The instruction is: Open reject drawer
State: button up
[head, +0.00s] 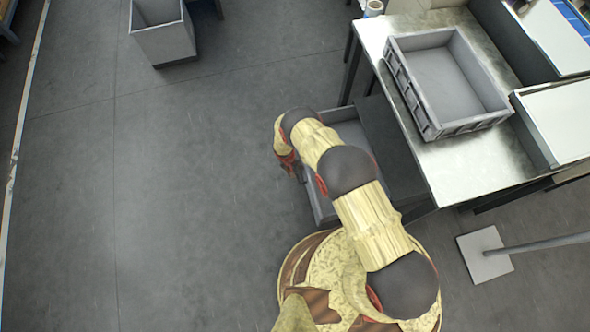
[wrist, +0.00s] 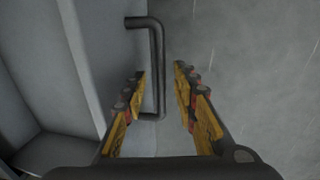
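The reject drawer (head: 350,115) is a grey open-topped box standing out from beneath the metal table, partly hidden by my arm. In the wrist view its grey front (wrist: 120,60) fills the left side, with the inside showing at far left. Its handle (wrist: 158,55) is a dark bent bar on that front. My gripper (wrist: 160,72) is open, with one finger on each side of the handle's bar; I cannot tell whether either touches it. In the head view my gripper (head: 293,168) is at the drawer's left side, and the handle is not clearly visible.
The metal table (head: 455,165) carries a grey crate (head: 432,133) and stands right of the drawer. A grey bin (head: 165,44) stands on the floor at the top left. A post with a square base plate (head: 484,262) is at the right. The floor left of my gripper is clear.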

notch_tip(320, 180, up, 12)
jog(key=a, duration=0.2)
jog(key=shift+s+f, duration=0.15)
jog(key=shift+s, duration=0.2)
jog(key=shift+a, duration=0.1)
dwell(0.6)
